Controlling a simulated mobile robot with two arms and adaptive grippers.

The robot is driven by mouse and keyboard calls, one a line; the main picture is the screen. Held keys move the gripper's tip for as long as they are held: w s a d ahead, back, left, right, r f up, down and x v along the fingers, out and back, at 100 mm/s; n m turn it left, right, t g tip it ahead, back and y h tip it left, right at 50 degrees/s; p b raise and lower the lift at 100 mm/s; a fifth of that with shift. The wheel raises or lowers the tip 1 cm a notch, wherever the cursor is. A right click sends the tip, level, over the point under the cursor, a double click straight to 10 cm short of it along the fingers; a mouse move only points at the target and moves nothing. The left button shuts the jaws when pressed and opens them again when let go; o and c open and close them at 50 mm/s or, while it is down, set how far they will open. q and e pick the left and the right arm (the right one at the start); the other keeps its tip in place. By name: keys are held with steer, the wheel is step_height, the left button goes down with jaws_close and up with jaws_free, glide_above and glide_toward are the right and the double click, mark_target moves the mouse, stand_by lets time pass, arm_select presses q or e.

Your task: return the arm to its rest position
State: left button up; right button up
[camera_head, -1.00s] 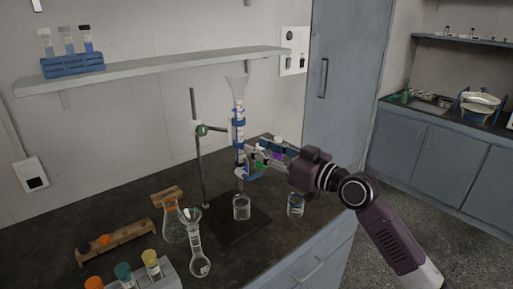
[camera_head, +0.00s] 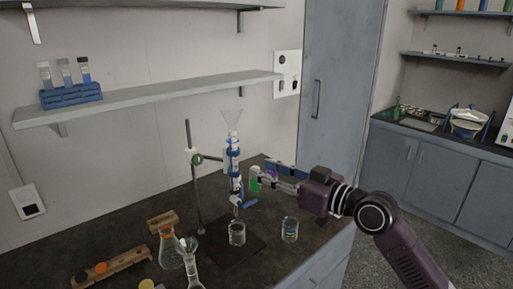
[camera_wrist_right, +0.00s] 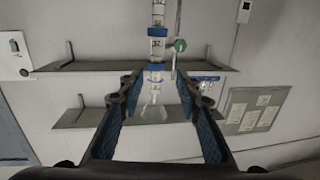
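My right arm reaches in from the right in the head view. Its gripper (camera_head: 268,180) is beside the burette (camera_head: 234,160), on its right side and apart from it. In the right wrist view my gripper (camera_wrist_right: 158,88) has its fingers spread wide, with nothing held between them. The burette (camera_wrist_right: 157,48) shows beyond them, upside down in that view, with its clear funnel (camera_wrist_right: 153,110) low in the picture. My left gripper is in neither view.
The burette hangs on a stand (camera_head: 191,180) above a beaker (camera_head: 237,234). Another beaker (camera_head: 289,229) stands below my right gripper. Flasks (camera_head: 168,249) and a wooden rack (camera_head: 112,266) are at the front left. A wall shelf (camera_head: 150,103) runs above the bench.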

steer(key=s+f+m+g+h, duration=0.1)
steer(key=s+f+h, duration=0.1)
steer(key=s+f, duration=0.55)
steer(key=s+d+f+m+g+h, duration=0.15)
steer(key=s+f, duration=0.25)
steer(key=f, duration=0.7)
steer(key=s+a+f+g+h, duration=0.1)
steer(key=s+f+g+h, duration=0.1)
steer(key=s+f, duration=0.5)
steer(key=s+d+f+m+g+h, duration=0.25)
steer(key=s+d+f, duration=0.4)
steer(key=s, duration=0.35)
steer(key=s+d+f+m+g+h, duration=0.2)
steer(key=s+d+f+h, duration=0.2)
steer(key=s+d+f, duration=0.45)
steer(key=s+a+f+g, duration=0.1)
steer(key=s+f, duration=0.1)
steer(key=f, duration=1.1)
steer(key=s+a+f, duration=0.2)
steer(key=f, duration=1)
steer(key=s+d+f+g, duration=0.1)
steer(key=s+d+f, duration=0.2)
steer(key=s+f, duration=1.2)
steer(key=shift+s+d+f, duration=0.2)
steer(key=shift+s, duration=0.5)
